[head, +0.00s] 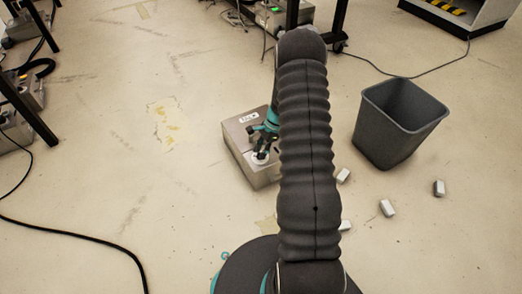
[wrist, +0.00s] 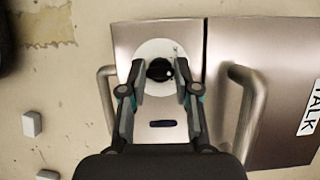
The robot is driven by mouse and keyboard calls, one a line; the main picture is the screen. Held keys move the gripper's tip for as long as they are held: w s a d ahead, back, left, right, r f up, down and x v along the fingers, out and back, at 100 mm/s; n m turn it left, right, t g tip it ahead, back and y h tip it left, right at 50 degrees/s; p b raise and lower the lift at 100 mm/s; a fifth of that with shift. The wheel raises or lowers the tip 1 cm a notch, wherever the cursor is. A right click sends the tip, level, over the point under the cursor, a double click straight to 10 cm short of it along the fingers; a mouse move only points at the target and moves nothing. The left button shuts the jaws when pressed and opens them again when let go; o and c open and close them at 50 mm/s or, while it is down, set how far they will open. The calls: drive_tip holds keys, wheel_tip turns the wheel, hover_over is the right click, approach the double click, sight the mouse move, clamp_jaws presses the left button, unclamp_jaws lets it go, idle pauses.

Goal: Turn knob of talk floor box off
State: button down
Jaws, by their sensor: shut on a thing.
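The talk floor box (head: 264,179) is a grey metal box on the floor, left of my arm in the head view. In the wrist view its TALK label (wrist: 308,110) is at the right, beside a bar handle (wrist: 240,105). A second handle (wrist: 107,95) is at the left. The black round knob (wrist: 159,70) sits on a white disc (wrist: 153,47). My gripper (wrist: 159,78) is shut on the knob, one finger on each side. In the head view my gripper (head: 262,151) is over the box's near part, and the knob is hidden there.
A grey waste bin (head: 400,118) stands right of my arm. Several small white blocks, one (head: 387,207) nearby, lie on the floor. A black cable (head: 95,238) crosses the floor at lower left. Other boxes and table legs are at the left and back. Floor left of the box is mostly clear.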

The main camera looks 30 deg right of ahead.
drive_tip(key=n+g, duration=0.1)
drive_tip(key=n, duration=0.3)
drive_tip(key=shift+n+g, duration=0.3)
drive_tip(key=shift+g, duration=0.1)
drive_tip(key=shift+w+a+n+g+h+b, duration=0.1)
drive_tip(key=shift+n+g+h+b, duration=0.45)
drive_tip(key=shift+n, duration=1.65)
drive_tip(key=shift+g, duration=0.25)
drive_tip(key=c, duration=0.8)
unclamp_jaws()
drive_tip(key=shift+c, duration=0.2)
drive_tip(key=v, duration=1.2)
drive_tip(key=shift+a, duration=0.2)
